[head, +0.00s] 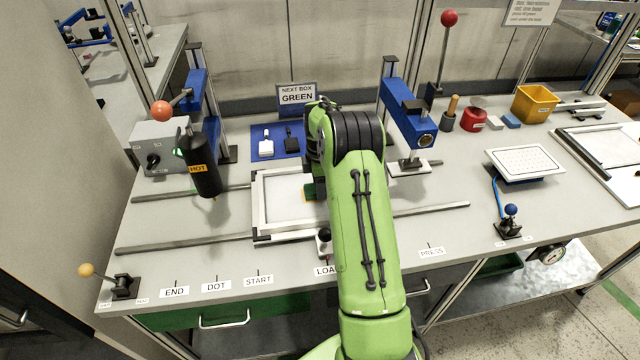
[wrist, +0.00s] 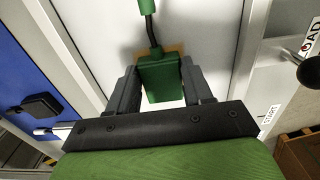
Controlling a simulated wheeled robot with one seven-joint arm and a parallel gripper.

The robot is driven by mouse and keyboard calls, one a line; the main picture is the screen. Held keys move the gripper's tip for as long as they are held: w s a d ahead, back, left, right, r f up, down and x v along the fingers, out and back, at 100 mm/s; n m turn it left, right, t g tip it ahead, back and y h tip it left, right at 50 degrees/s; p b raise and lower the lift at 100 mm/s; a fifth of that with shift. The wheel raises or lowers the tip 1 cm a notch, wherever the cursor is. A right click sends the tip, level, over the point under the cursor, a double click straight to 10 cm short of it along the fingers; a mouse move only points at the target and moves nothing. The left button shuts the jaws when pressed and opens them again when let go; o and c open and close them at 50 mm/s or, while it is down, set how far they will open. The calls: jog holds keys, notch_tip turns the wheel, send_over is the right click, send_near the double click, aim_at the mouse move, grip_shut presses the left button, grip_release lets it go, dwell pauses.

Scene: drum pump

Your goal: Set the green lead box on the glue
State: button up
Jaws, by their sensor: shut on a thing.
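The green lead box (wrist: 160,77) is between the two fingers of my gripper (wrist: 161,84) in the wrist view, with a black cable running from it to another green piece (wrist: 147,6). In the head view a small part of the green box (head: 309,190) shows left of my arm, over the white framed tray. A tan patch (wrist: 176,49), perhaps the glue, shows at the box's far edge. The box hides the rest of it. I cannot tell whether the box touches the patch. My arm hides the gripper in the head view.
The tray's pale frame (head: 262,208) sits on rails on the grey bench. A hot dispenser (head: 204,168) stands to the left, and a blue press (head: 408,118) to the right. A sign (head: 297,96) reads NEXT BOX GREEN.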

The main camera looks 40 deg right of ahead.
jog(key=o, duration=1.1)
jog(key=shift+f, duration=0.1)
jog(key=shift+c, duration=0.2)
notch_tip(320, 180, up, 12)
jog(key=p, duration=0.2)
jog(key=s+a+r+m+t, duration=0.1)
jog(key=s+a+r+m, duration=0.25)
jog(key=a+r, duration=0.55)
jog(key=s+a+r+m+t, duration=0.25)
jog(key=s+a, duration=0.25)
jog(key=s, duration=0.3)
jog(key=s+a+r+m+t, duration=0.1)
jog(key=s+a+r+m, duration=0.3)
jog(key=s, duration=0.3)
jog(key=s+a+f+m, duration=0.1)
jog(key=s+a, duration=0.1)
jog(key=s, duration=0.3)
jog(key=s+a+f+m+t, duration=0.1)
jog(key=s+a+f, duration=0.1)
jog(key=s, duration=0.3)
jog(key=shift+a+f+m, duration=0.15)
jog(key=shift+a+m, duration=0.15)
jog(key=shift+m, duration=0.1)
